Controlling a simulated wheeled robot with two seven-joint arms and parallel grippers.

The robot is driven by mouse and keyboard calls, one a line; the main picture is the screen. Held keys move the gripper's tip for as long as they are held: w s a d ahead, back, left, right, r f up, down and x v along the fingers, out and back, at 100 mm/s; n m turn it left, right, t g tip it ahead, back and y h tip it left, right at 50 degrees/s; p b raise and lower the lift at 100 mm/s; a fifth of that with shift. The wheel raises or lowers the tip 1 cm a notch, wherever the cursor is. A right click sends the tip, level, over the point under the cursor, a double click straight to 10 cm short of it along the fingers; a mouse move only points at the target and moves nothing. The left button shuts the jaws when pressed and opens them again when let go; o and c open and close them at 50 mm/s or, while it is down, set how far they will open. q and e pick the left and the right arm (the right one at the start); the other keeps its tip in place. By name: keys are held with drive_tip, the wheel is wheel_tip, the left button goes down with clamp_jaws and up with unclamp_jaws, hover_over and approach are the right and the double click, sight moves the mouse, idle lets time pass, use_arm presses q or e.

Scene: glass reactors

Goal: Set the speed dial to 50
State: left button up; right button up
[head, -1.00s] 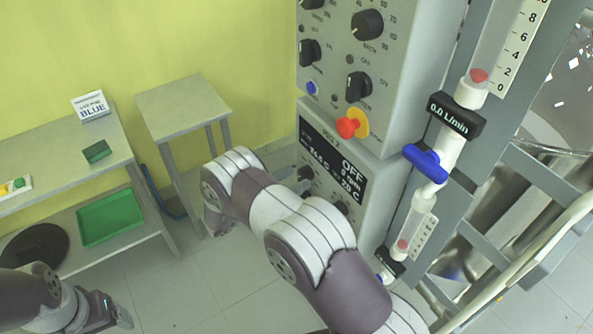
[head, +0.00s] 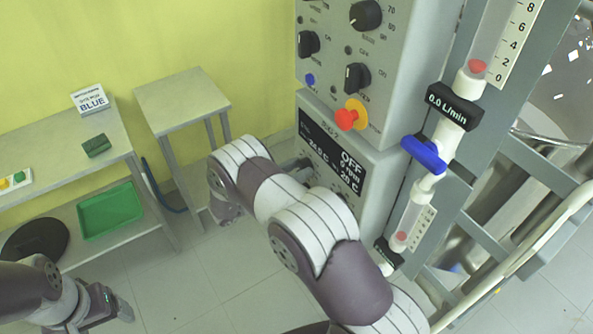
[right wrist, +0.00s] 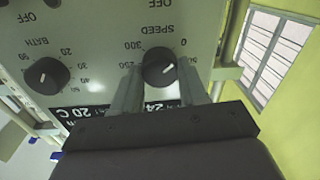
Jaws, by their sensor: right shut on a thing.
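The black speed dial (right wrist: 160,69), under the printed word SPEED, is in the upside-down right wrist view. Its white mark points right and slightly up, towards a label that seems to read 50. My right gripper (right wrist: 161,75) is shut on this dial, one finger on each side. In the head view my right gripper (head: 300,170) is at the lower control box, and my arm hides the dial. The box's display (head: 333,162) reads OFF and 0 rpm. My left gripper (head: 108,305) hangs at lower left, far from the box; its jaw opening is unclear.
The bath dial (right wrist: 46,75) sits beside the speed dial. Above the display are a red knob (head: 346,119) and further black knobs. A blue valve handle (head: 424,154) stands to the right. A side table (head: 180,98) stands left.

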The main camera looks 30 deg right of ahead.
drive_tip(key=shift+m+b, duration=3.8)
drive_tip(key=shift+m, duration=0.4)
drive_tip(key=o, duration=1.1)
drive_tip(key=shift+c, duration=0.2)
drive_tip(key=s+a+b, duration=0.1)
drive_tip(key=a+b, duration=0.2)
drive_tip(key=a, duration=0.9)
drive_tip(key=shift+s+a+f, duration=0.25)
drive_tip(key=shift+a, duration=0.05)
